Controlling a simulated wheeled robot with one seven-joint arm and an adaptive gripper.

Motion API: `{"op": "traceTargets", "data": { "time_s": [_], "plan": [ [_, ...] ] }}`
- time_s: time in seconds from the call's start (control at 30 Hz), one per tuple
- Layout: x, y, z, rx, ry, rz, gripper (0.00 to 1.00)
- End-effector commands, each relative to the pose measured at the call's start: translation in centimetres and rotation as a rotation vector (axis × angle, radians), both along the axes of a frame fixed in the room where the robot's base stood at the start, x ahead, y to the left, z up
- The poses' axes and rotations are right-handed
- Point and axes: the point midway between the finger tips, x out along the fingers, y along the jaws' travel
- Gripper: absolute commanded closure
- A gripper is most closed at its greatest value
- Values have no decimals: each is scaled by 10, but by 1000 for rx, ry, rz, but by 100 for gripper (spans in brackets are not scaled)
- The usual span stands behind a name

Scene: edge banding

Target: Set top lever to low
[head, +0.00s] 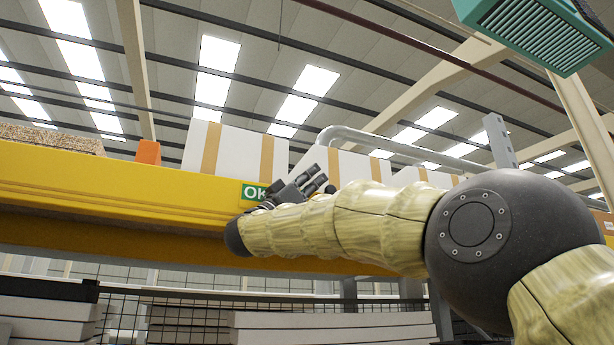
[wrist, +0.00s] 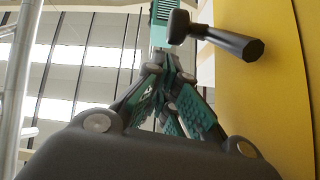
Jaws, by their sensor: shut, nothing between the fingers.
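In the wrist view a dark grey lever (wrist: 222,40) with a rounded end and a thicker faceted end shows at the upper right, in front of a yellow surface (wrist: 280,95). My gripper (wrist: 168,65) is shut and empty, its fingers together. Its tips are just left of and below the lever in that picture; I cannot tell whether they touch it. In the head view my gripper (head: 318,180) is a small dark shape by the yellow beam (head: 110,190), partly behind my arm. I cannot make out the lever there, nor read its setting.
A green OK sign (head: 254,192) is on the beam beside my gripper. White boxes with tan bands (head: 232,150) and an orange block (head: 148,152) stand behind the beam. A grey pipe (head: 400,145) runs behind my arm. Stacked boards (head: 330,328) lie below.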

Motion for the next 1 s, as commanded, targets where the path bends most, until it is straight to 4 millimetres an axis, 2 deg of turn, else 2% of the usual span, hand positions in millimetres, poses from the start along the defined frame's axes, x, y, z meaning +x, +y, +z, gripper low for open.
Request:
{"op": "traceTargets", "data": {
  "time_s": [0.77,1.0],
  "plan": [
    [1,-3,1,-1,-1,1,100],
    [-3,3,17,0,-2,-1,100]
  ]
}}
